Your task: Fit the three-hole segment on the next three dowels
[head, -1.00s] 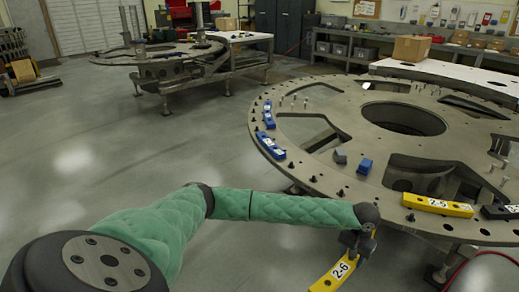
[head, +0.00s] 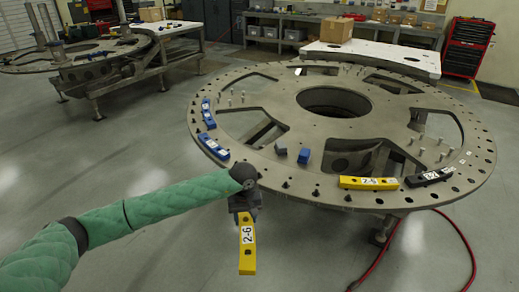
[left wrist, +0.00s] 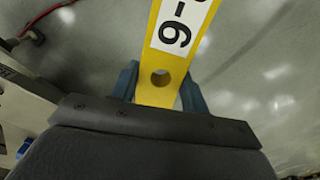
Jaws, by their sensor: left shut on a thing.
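My left gripper (head: 245,215) is shut on a yellow segment (head: 247,258) labelled 2-6, held by one end and hanging out over the floor in front of the plate. In the left wrist view the yellow segment (left wrist: 175,62) lies between two blue-grey fingers, with one hole showing. The round turret plate (head: 240,155) has dark dowels (head: 286,185) standing along its near rim, left of a seated yellow segment (head: 369,183) labelled 2-5. A black segment (head: 429,177) sits right of that one. My right gripper is not in view.
Blue segments (head: 213,146) sit on the plate's left rim. A red hose (head: 462,235) runs over the floor at right. Another plate on a stand (head: 75,55) is at back left. Floor at left is open.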

